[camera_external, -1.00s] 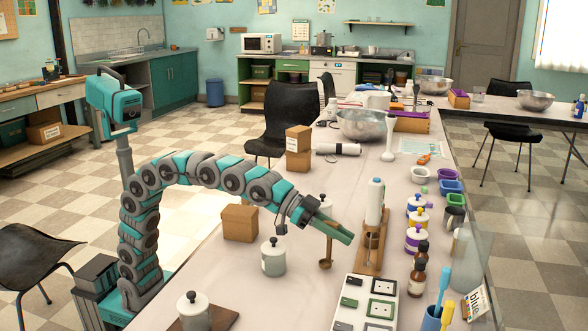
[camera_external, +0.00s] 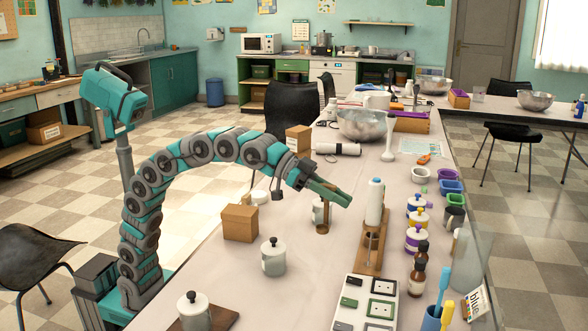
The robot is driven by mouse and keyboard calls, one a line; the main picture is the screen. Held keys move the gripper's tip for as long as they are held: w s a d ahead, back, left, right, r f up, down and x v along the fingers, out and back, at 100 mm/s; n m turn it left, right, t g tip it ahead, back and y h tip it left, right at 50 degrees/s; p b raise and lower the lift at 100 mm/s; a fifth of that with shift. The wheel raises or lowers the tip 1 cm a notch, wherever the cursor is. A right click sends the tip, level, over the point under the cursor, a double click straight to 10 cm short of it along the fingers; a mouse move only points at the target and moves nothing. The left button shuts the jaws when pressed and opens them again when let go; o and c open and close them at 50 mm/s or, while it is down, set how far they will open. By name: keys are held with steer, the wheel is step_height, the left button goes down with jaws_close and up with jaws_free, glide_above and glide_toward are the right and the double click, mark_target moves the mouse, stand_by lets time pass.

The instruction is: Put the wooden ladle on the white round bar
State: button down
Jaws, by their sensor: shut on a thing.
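My gripper (camera_external: 334,194), with long green fingers, is shut on the brown wooden ladle (camera_external: 323,214) above the table. The ladle hangs down from the fingers, with its bowl at the bottom, in front of a white jar that it partly hides. A small white round thing (camera_external: 260,197), which looks like the white round bar, lies on the table to the left of my gripper, behind the cardboard box. My arm passes above it; its exact shape is too small to tell.
A cardboard box (camera_external: 240,222) and a lidded jar (camera_external: 273,257) stand left of and nearer than the ladle. A white bottle (camera_external: 375,202) stands to the right by a wooden rack (camera_external: 371,255). Several jars and bottles line the right edge.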

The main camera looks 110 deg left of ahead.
steer(key=s+a+r+n+y, duration=0.1)
steer(key=s+a+n+y, duration=0.15)
steer(key=s+a, duration=0.65)
steer(key=s+a+r+n+y, duration=0.25)
steer(key=s+a, duration=0.25)
steer(key=s, duration=0.9)
steer(key=s+a+f+n+g+y, duration=0.1)
steer(key=s+a+f+n+y, duration=0.15)
steer(key=s, duration=0.45)
steer(key=s+a+f+n+g+y+b, duration=0.1)
steer(key=s+a+y, duration=0.1)
steer(key=s+a, duration=0.35)
steer(key=s+a+f+n+g+y, duration=0.2)
steer(key=s, duration=0.7)
steer(key=w+a+f, duration=0.2)
steer(key=w+a, duration=0.1)
steer(key=w, duration=0.4)
steer(key=w+a+f, duration=0.3)
steer(key=w+a, duration=0.1)
steer(key=w, duration=0.3)
steer(key=shift+f+b, duration=0.35)
steer(key=shift+b, duration=0.1)
steer(key=shift+f, duration=0.15)
steer(key=c, duration=0.8)
jaws_free()
steer(key=shift+c, duration=0.2)
